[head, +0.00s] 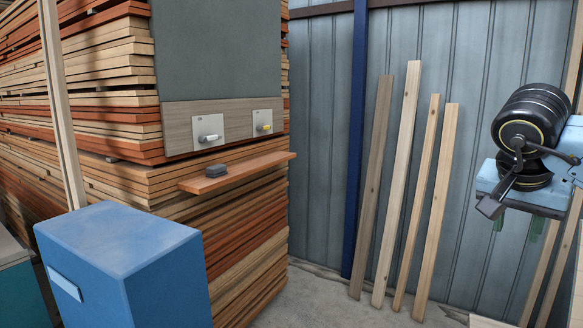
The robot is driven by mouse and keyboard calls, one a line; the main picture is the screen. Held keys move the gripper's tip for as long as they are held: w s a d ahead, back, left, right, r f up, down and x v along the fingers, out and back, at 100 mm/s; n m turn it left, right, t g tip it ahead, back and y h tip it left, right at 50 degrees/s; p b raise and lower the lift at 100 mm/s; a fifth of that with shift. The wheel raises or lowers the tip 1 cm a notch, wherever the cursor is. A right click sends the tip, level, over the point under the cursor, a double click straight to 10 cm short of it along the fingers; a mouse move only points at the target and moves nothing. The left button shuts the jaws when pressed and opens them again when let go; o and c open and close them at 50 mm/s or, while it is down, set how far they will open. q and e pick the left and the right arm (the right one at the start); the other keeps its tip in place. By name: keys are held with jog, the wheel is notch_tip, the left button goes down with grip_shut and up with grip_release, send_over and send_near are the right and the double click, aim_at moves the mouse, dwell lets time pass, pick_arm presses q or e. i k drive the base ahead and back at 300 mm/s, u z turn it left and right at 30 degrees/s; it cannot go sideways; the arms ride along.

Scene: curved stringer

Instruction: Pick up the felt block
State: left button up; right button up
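A small dark grey block (216,170), which looks like the felt block, lies on a narrow reddish-brown wooden ledge (258,164) left of the middle in the head view. The ledge sticks out in front of a lumber stack, below a grey-green board. My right gripper (494,203) is at the right edge of the head view, far to the right of the block and apart from it. Its dark fingers overlap its linkage, so I cannot tell whether it is open or shut. I see nothing held in it. My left gripper is not in view.
A blue cabinet (120,240) stands in the left foreground, below the ledge. Two white plates (208,131) with small cylindrical items sit on a wood strip above the ledge. Several planks (397,180) lean on the metal wall. The space above the ledge around the block is clear.

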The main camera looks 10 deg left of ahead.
aim_at(217, 170)
jog(key=i, duration=1.6)
jog(key=z, duration=0.55)
jog(key=i, duration=1.5)
jog(key=u, duration=3.8)
